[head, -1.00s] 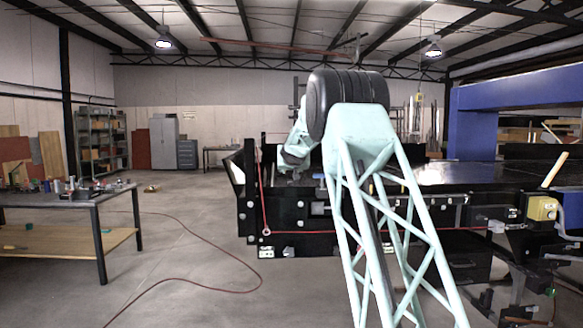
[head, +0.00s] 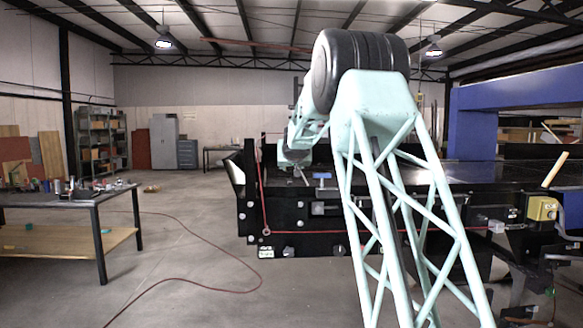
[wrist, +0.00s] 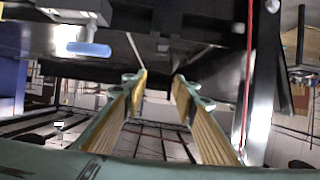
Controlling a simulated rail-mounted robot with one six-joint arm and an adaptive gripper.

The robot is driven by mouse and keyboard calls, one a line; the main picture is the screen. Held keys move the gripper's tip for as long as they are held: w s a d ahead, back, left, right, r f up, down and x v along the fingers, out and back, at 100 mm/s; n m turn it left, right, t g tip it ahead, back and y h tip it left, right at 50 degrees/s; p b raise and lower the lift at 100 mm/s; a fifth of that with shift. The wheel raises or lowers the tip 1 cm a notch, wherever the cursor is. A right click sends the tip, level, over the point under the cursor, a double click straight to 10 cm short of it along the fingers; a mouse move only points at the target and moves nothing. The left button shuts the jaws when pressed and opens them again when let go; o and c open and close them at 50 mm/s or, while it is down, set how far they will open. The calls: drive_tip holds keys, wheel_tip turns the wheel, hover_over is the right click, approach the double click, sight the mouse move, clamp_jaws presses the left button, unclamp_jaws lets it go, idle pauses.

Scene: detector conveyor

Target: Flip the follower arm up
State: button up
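My gripper (wrist: 160,76) is open and empty in the wrist view, with its two yellow-padded fingers apart. In the head view my gripper end is by the left front part of the black conveyor (head: 400,208), partly hidden. A thin grey rod (wrist: 168,60) shows beyond the fingertips in the wrist view; I cannot tell if it is the follower arm. A blue bar-shaped handle (wrist: 88,49) is at upper left there, apart from the fingers. A blue piece also shows on the conveyor's near side in the head view (head: 322,176).
A red cord (head: 262,195) hangs at the conveyor's left end; it also shows right of the fingers in the wrist view (wrist: 247,80). A yellow box (head: 543,209) is at far right.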

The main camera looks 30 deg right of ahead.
drive_tip(key=shift+s+a+r, duration=0.15)
drive_tip(key=shift+s+r, duration=0.05)
drive_tip(key=shift+s, duration=0.05)
idle(0.6)
drive_tip(key=s+a+r+g, duration=0.1)
drive_tip(key=s+a, duration=0.4)
drive_tip(key=s, duration=0.5)
drive_tip(key=s+a+r+g, duration=0.15)
drive_tip(key=s+a, duration=0.35)
drive_tip(key=s, duration=0.5)
drive_tip(key=s+a+r+g, duration=0.1)
drive_tip(key=s+a+r, duration=0.1)
drive_tip(key=s+a, duration=0.6)
drive_tip(key=s+a+f+n+g+y, duration=0.1)
drive_tip(key=s+a+f, duration=0.5)
drive_tip(key=s, duration=1.1)
drive_tip(key=s+a+f+n+g+y, duration=0.2)
drive_tip(key=s+a+f, duration=0.5)
drive_tip(key=s, duration=1.1)
drive_tip(key=s+a+f+n+g+y, duration=0.1)
drive_tip(key=s+a+f, duration=0.6)
drive_tip(key=s, duration=1)
drive_tip(key=a+n+y, duration=0.1)
drive_tip(key=a+y, duration=0.1)
drive_tip(key=a, duration=0.1)
drive_tip(key=shift+s+a+g+p, duration=0.2)
drive_tip(key=shift+a+g+p, duration=0.05)
drive_tip(key=shift+g+p, duration=0.1)
drive_tip(key=shift+w+r, duration=0.1)
drive_tip(key=shift+r, duration=0.05)
